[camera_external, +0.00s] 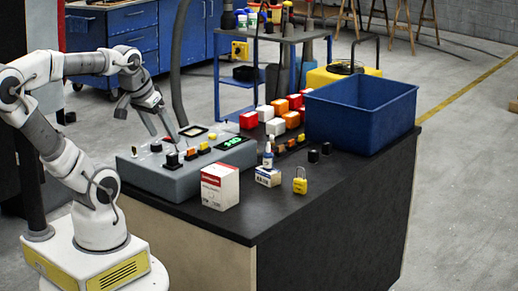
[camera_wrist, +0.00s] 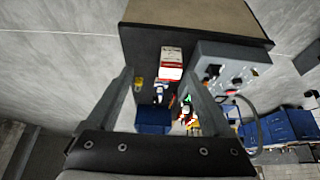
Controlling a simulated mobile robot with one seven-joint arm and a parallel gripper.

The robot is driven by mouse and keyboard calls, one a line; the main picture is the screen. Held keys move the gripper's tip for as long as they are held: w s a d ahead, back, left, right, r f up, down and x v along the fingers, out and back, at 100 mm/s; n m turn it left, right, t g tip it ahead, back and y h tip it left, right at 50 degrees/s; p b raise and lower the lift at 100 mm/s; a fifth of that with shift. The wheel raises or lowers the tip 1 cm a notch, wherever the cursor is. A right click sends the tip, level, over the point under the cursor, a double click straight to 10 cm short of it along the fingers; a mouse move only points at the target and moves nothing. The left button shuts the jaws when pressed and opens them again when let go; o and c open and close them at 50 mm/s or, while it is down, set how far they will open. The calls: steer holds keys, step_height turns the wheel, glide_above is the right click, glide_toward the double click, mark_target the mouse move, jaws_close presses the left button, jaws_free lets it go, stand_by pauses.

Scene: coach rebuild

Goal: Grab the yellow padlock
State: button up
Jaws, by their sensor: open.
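The yellow padlock (camera_external: 300,185) stands on the dark tabletop near its right front part, shackle up. It also shows small in the wrist view (camera_wrist: 138,83), close beside the left finger in the picture. My gripper (camera_external: 150,130) is open and empty, above the left end of the grey control box, well to the left of the padlock. In the wrist view my gripper (camera_wrist: 160,70) has its two fingers spread wide, with the table far beyond them.
A red-white carton (camera_external: 220,187), a small box (camera_external: 268,177) and a bottle (camera_external: 268,155) stand left of the padlock. The grey control box (camera_external: 180,175) has raised knobs. The tabletop right of the padlock is clear.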

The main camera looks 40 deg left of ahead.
steer(key=g, duration=0.1)
glide_above(300, 180)
steer(key=s, duration=0.6)
step_height(300, 180, down, 11)
steer(key=shift+n, duration=0.4)
steer(key=x, duration=0.8)
steer(key=b+x, duration=0.1)
steer(key=x, duration=0.3)
steer(key=shift+w+a+f, duration=0.15)
steer(key=shift+a+f, duration=0.2)
steer(key=shift+s+d+x, duration=0.1)
steer(key=shift+x, duration=1.2)
steer(key=shift+s+d+x, duration=0.1)
steer(key=shift+s+x, duration=0.05)
steer(key=shift+x, duration=1.2)
steer(key=shift+f, duration=0.1)
